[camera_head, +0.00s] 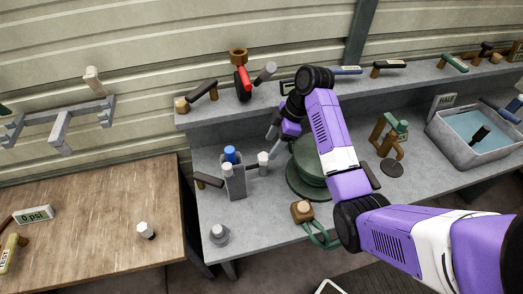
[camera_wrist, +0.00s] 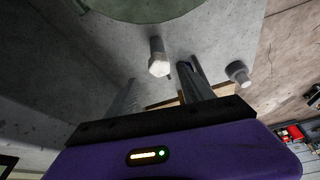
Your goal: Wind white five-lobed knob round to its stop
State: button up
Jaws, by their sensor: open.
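A small white knob (camera_head: 263,157) stands on a short post on the grey bench, left of the green round block; its lobes are too small to count. In the wrist view a pale knob (camera_wrist: 158,66), which looks like the same one, shows beyond and between my fingers, apart from them. My gripper (camera_head: 272,134) is open, pointing down a little above and behind the knob; its fingers (camera_wrist: 156,84) hold nothing. A second pale knob (camera_head: 218,232) on a round grey base sits near the bench's front left corner; it also shows in the wrist view (camera_wrist: 238,73).
A grey caddy (camera_head: 236,185) with blue and white tops stands just left of the knob. The green round block (camera_head: 310,170) is close on the right. Several tools lie on the raised shelf (camera_head: 225,108) behind. A wooden table (camera_head: 90,215) stands at left.

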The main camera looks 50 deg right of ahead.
aim_at(264, 156)
jog(key=shift+p+x, duration=0.45)
jog(key=shift+x, duration=2.6)
grip_shut()
